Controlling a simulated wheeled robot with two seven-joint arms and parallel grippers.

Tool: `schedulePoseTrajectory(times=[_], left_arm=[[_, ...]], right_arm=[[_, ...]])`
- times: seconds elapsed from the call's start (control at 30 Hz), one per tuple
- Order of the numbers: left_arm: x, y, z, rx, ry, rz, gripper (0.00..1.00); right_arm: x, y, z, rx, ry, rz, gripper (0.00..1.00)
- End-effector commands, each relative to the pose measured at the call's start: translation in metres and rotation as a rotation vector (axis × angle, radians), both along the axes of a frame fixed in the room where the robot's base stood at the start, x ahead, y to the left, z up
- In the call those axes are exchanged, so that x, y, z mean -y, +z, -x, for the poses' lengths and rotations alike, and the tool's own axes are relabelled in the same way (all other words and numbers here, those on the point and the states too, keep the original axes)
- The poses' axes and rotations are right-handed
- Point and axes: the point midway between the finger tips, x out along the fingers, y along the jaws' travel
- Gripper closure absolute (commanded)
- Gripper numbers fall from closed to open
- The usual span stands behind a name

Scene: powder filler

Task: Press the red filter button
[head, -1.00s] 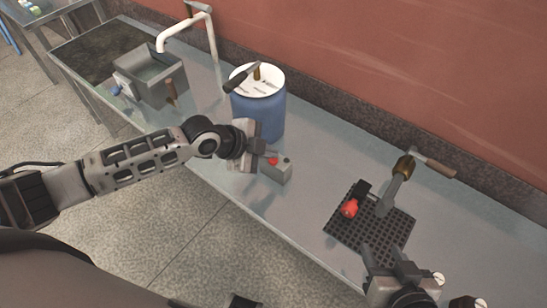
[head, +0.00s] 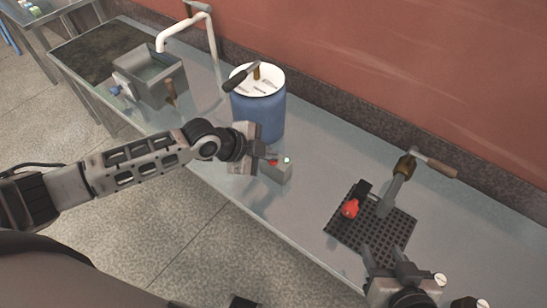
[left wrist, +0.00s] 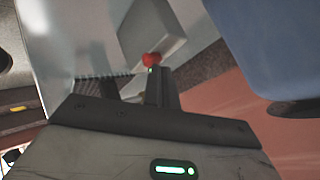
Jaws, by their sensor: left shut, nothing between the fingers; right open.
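The red filter button (head: 273,162) sits on top of a small grey box (head: 279,175) on the metal table. A small light (head: 287,160) beside it on the box shows greenish white. My left gripper (head: 266,156) is shut and empty, with its fingertips at the red button. In the left wrist view the shut fingertips (left wrist: 155,72) meet the red button (left wrist: 151,59) on the grey box (left wrist: 160,28); they seem to touch it. My right gripper (head: 384,254) is open and empty at the lower right, near the black grid.
A blue drum (head: 259,113) with a white lid stands just behind the box. Bare table lies between the box and grid.

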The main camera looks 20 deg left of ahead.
Motion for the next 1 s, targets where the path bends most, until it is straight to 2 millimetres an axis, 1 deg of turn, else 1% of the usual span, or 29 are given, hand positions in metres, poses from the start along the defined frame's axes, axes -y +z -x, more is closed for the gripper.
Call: schedulePoseTrajectory(times=[0.2, 0.57, 0.67, 1.0], left_arm=[[0.000, 0.010, 0.000, 0.000, 0.001, -0.001, 1.00], [0.000, 0.011, 0.000, 0.000, 0.000, 0.000, 1.00], [0.000, 0.018, 0.000, 0.000, 0.000, 0.000, 1.00], [0.000, 0.053, 0.000, 0.000, 0.000, -0.001, 1.00]], right_arm=[[0.000, 0.011, 0.000, 0.001, 0.000, 0.000, 0.51], [0.001, 0.011, 0.001, -0.001, 0.001, 0.003, 0.51], [0.001, 0.018, 0.001, -0.001, 0.000, 0.003, 0.51], [0.000, 0.051, 0.000, -0.001, 0.000, 0.000, 0.51]])
